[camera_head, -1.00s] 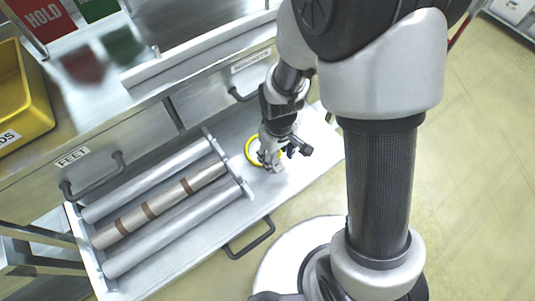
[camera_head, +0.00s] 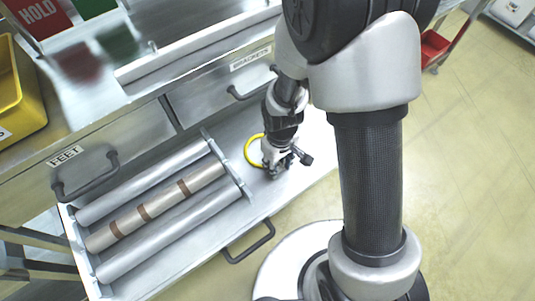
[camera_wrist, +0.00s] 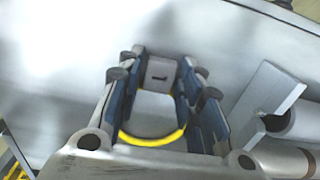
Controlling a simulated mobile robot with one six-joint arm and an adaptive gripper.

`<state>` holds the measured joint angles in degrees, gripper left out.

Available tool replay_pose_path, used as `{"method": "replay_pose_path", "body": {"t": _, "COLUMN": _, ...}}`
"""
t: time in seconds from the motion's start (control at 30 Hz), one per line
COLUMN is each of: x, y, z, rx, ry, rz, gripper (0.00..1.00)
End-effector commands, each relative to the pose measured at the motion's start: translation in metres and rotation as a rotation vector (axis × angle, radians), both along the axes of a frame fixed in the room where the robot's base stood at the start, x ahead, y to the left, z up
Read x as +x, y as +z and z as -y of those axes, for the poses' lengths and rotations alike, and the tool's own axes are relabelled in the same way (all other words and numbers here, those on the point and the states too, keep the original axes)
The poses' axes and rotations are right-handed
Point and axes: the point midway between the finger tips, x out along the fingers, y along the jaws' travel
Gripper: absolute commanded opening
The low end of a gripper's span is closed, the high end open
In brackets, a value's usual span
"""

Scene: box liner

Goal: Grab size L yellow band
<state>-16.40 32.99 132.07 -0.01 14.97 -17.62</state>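The yellow band (camera_head: 248,150) is a ring on the flat metal floor of the pulled-out drawer, right of the roll rack. In the wrist view its near arc (camera_wrist: 152,139) shows between my fingers. A grey tag (camera_wrist: 160,74) marked L shows between the fingertips. My gripper (camera_head: 277,170) is low over the drawer at the band's right side; it also shows in the wrist view (camera_wrist: 160,62). Its blue-padded fingers are spread, one on each side of the tag. I cannot tell whether they touch it. The band's sides are partly hidden by the fingers.
The rack beside the band holds several rolls (camera_head: 160,205). The drawer's black handle (camera_head: 250,243) is at its front edge. Closed drawers marked FEET (camera_head: 66,157) and BRACKETS (camera_head: 250,60) stand behind. A yellow bin (camera_head: 22,95) is on the bench. Bare drawer floor lies around the band.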

Motion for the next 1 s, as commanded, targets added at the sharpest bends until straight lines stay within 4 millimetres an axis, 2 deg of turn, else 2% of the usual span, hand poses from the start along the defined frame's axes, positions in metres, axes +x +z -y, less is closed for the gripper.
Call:
{"method": "replay_pose_path", "body": {"t": 0.07, "x": 0.000, "y": 0.000, "z": 0.000, "rx": 0.000, "ry": 0.000, "rz": 0.000, "gripper": 0.25}}
{"method": "replay_pose_path", "body": {"t": 0.4, "x": 0.000, "y": 0.000, "z": 0.000, "rx": 0.001, "ry": 0.000, "rz": 0.001, "gripper": 0.03}}
{"method": "replay_pose_path", "body": {"t": 0.67, "x": 0.001, "y": 0.003, "z": 0.000, "rx": 0.000, "ry": 0.000, "rz": 0.002, "gripper": 0.03}}
{"method": "replay_pose_path", "body": {"t": 0.77, "x": 0.001, "y": 0.016, "z": 0.000, "rx": 0.001, "ry": 0.000, "rz": 0.004, "gripper": 0.03}}
{"method": "replay_pose_path", "body": {"t": 1.0, "x": 0.001, "y": 0.066, "z": 0.000, "rx": 0.002, "ry": 0.000, "rz": 0.005, "gripper": 0.03}}
